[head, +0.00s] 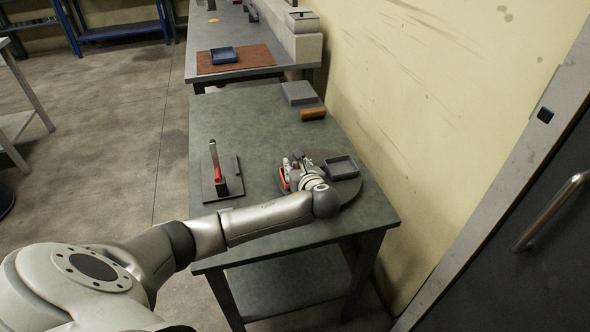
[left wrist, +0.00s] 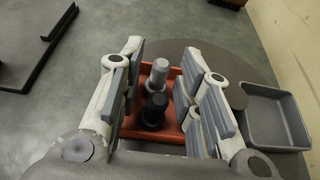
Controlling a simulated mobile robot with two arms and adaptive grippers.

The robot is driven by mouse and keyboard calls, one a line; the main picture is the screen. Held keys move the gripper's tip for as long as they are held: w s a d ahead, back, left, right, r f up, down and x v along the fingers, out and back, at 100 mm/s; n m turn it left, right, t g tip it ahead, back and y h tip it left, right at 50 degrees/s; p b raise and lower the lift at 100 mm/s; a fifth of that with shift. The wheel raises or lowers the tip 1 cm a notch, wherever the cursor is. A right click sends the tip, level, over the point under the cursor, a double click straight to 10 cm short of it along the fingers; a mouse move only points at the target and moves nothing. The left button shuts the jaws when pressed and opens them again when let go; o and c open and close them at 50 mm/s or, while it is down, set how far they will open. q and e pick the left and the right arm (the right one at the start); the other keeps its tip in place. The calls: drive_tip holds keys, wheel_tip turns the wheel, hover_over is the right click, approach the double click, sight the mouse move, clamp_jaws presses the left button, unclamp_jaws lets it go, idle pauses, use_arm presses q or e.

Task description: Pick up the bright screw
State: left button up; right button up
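I see gaps between the pads and the bright screw. In the head view my left gripper (head: 296,170) hides most of the tray and the screws. My right gripper is out of view.
Grey (head: 299,93) and orange-brown (head: 313,114) blocks lie at the back.

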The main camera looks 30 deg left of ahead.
use_arm(q)
drive_tip(key=shift+w+a+f, duration=0.1)
drive_tip(key=shift+w+a, duration=0.05)
drive_tip(key=shift+a, duration=0.05)
clamp_jaws()
